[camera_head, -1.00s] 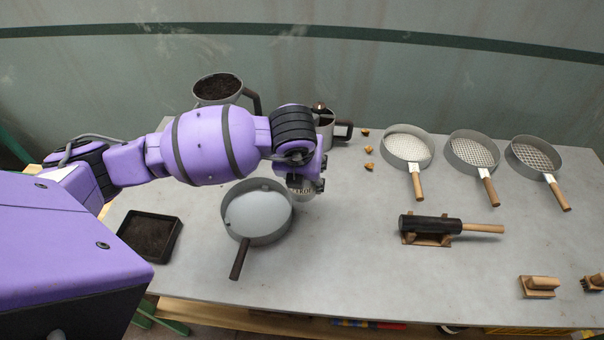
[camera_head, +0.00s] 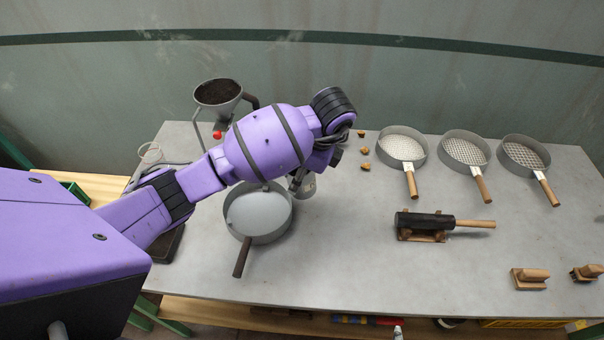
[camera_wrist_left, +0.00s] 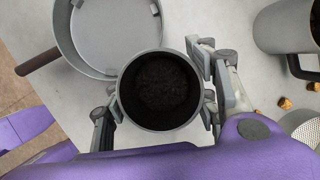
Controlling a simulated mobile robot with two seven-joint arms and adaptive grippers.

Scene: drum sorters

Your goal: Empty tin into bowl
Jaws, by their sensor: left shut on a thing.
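My left gripper (camera_head: 303,182) is shut on a grey round tin (camera_head: 307,189), with a finger on either side of it. The tin is just right of the pan-like bowl (camera_head: 242,232). In the left wrist view the gripper (camera_wrist_left: 160,105) holds the tin (camera_wrist_left: 124,104) with its open mouth facing the camera. Dark, soil-like material (camera_wrist_left: 162,82) lies inside it. The grey bowl (camera_wrist_left: 67,45), with a dark handle, is beside the tin at upper left. Its visible floor is pale and bare. The tin's rim overlaps the bowl's edge in this view. My right gripper is not in view.
A funnel-shaped vessel (camera_head: 237,98) with dark contents stands at the back left. A grey mug (camera_wrist_left: 283,28) is near the tin. Three sieves (camera_head: 465,155) lie at the back right. A black cylinder (camera_head: 425,222) rests on a wooden stand. The front middle table is clear.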

